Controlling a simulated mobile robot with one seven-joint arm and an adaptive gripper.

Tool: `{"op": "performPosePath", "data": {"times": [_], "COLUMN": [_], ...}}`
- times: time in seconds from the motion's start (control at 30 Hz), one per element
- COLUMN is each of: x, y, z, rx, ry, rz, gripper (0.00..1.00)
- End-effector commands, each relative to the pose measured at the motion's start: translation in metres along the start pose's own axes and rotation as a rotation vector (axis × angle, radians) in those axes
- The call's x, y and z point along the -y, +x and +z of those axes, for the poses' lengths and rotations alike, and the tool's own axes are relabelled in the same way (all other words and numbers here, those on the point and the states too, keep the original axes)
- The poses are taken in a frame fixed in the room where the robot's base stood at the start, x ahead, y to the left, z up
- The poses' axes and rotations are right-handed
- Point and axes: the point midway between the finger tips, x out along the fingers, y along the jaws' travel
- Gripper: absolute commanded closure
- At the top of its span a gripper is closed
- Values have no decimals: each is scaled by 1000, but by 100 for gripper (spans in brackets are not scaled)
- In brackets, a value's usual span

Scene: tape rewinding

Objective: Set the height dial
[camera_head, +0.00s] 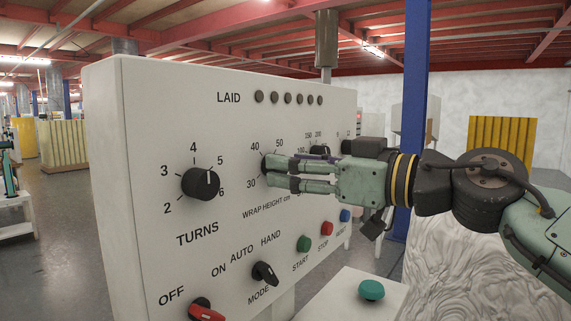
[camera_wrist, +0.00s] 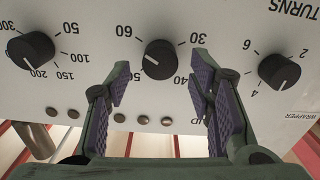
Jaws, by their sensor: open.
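The wrap height dial is a round black knob (camera_head: 267,161) on the white control panel (camera_head: 140,110). In the head view my gripper's fingers partly hide it. My gripper (camera_head: 283,174) is open and points at the panel. In the wrist view, which shows the panel upside down, the height dial (camera_wrist: 162,62) sits centred ahead of the gap between my fingers (camera_wrist: 160,75). The fingers look apart from the knob on both sides. Its white pointer mark faces left in that view, toward the label that reads 60.
Another dial (camera_head: 319,150) is to the right. Below are a mode switch (camera_head: 264,273), a red-handled off/on switch (camera_head: 205,309), and start (camera_head: 304,243), stop and reset buttons. A row of lamps runs above.

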Motion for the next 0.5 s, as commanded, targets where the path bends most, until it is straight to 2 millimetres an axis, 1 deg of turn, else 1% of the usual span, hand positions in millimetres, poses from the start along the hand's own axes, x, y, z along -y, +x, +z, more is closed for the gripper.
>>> {"op": "performPosePath", "data": {"times": [0.03,0.1,0.3,0.4,0.5], "x": [-2,-1,-1,0,0], "y": [-13,-28,-69,-83,-92], "z": [-1,-1,-1,-1,-1], "rx": [-4,-4,-4,-3,-2], "ry": [2,2,1,1,1], "rz": [5,6,5,2,2], "gripper": [52,52,52,52,52]}}
